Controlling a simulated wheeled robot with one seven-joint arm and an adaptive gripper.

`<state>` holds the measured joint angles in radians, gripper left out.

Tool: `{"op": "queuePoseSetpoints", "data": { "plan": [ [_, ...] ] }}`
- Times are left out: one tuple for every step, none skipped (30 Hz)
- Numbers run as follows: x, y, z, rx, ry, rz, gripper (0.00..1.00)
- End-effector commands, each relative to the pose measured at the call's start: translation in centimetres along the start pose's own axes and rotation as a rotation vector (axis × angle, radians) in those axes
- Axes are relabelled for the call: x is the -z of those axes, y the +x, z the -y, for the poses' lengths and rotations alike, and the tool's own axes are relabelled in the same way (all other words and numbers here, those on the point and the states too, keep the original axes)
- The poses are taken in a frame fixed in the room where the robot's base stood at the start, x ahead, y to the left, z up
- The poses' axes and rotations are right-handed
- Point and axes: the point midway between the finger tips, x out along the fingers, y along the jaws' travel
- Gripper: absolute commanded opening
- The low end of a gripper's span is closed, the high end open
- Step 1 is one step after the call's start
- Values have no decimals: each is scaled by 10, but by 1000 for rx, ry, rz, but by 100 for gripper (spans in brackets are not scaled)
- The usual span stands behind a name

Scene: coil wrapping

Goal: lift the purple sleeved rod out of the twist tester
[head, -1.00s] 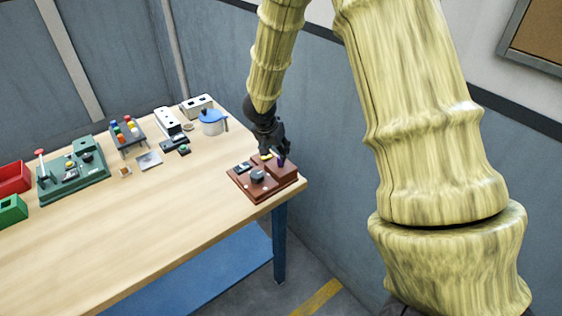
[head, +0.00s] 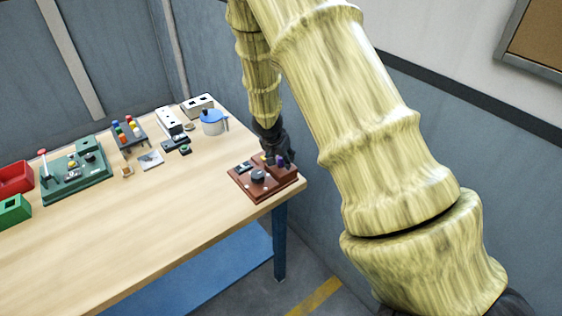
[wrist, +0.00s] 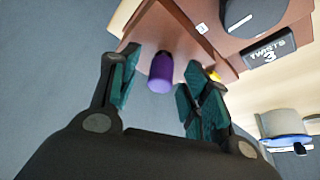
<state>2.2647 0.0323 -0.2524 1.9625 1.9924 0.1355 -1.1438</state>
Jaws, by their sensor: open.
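The twist tester is a brown-red block device (head: 254,187) at the table's right corner in the head view. In the wrist view its brown body (wrist: 195,30) fills the top, with a dark knob and a label reading "TWISTS 3". The purple sleeved rod (wrist: 161,73) shows at the tester's near face in the wrist view; its purple end is also small in the head view (head: 280,160). My gripper (wrist: 160,88) is open, with one teal-padded finger on each side of the purple end, apart from it. The rod's far part is hidden.
A blue-lidded pot (head: 213,122) and white boxes stand farther back on the table. A green machine (head: 76,178), a rack of coloured pegs (head: 128,133), a red bin (head: 14,178) and a green bin (head: 12,211) are to the left. The table's front middle is clear.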

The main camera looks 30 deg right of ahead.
Motion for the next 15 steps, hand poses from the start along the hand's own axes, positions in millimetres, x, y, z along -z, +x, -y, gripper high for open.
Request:
{"op": "queuePoseSetpoints", "data": {
  "plan": [
    [0, 1, 0, 0, 0, 0, 47],
    [0, 1, 0, 0, 0, 0, 47],
    [0, 1, 0, 1, 0, 0, 47],
    [0, 1, 0, 1, 0, 0, 47],
    [0, 1, 0, 1, 0, 0, 47],
    [0, 1, 0, 1, 0, 0, 47],
    [0, 1, 0, 1, 0, 0, 47],
    [0, 1, 0, 1, 0, 0, 47],
    [0, 1, 0, 1, 0, 0, 40],
    [0, 1, 0, 0, 0, 0, 34],
    [0, 1, 0, 0, 0, 0, 29],
    [0, 1, 0, 0, 0, 0, 21],
    [0, 1, 0, 0, 0, 0, 16],
    [0, 1, 0, 0, 0, 0, 11],
    [0, 1, 0, 0, 0, 0, 3]
  ]
}}
